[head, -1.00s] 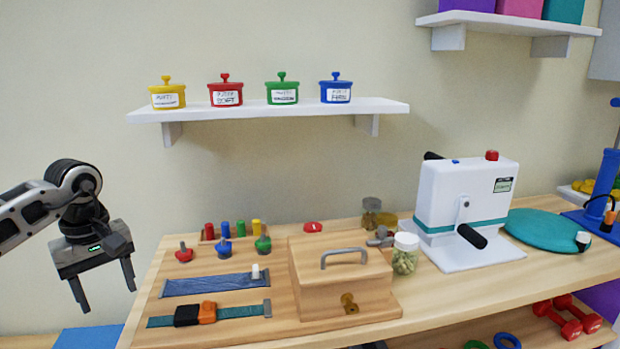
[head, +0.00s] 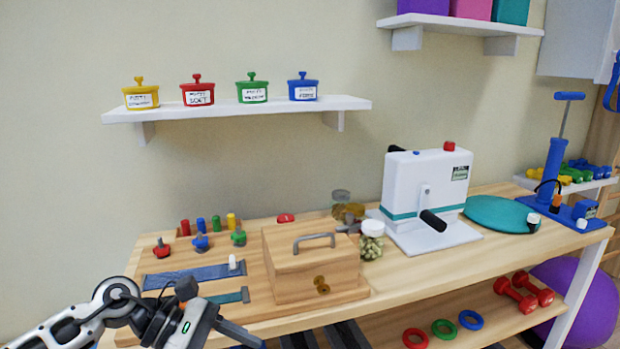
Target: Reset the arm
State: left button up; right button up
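My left arm comes in at the lower left. Its gripper (head: 240,336) is low in front of the table's left front edge, tilted, with the fingers pointing right and down. One finger shows, set at the outer end of the palm, so the gripper looks open. The other finger is hidden below the picture's edge, and nothing is seen held. The gripper and wrist cover the left part of the teal strap (head: 232,297). My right gripper is not recognisable in the view.
The wooden table (head: 420,262) bears a wooden box (head: 300,262), a blue strap (head: 190,276), coloured pegs and knobs, a jar (head: 371,242) and a white crank machine (head: 425,190). Dark bars (head: 345,335) show at the bottom edge. Pots stand on a wall shelf (head: 240,108).

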pick_arm(q)
jog(key=s+d+r+n+t+h, duration=0.35)
jog(key=d+n+h, duration=0.4)
jog(key=n, duration=0.35)
jog(key=s+a+f+m+t+y, duration=0.3)
jog(key=s+a+f+m+y, duration=0.2)
jog(key=m, duration=0.9)
jog(key=s+a+f+m+t+y, duration=0.4)
jog(key=f+m+y, duration=0.6)
jog(key=f+m, duration=0.3)
jog(key=shift+s+a+f+m+y+p, duration=0.15)
jog(key=shift+s+a+m+y+p, duration=0.35)
jog(key=shift+m, duration=0.4)
jog(key=shift+t, duration=0.25)
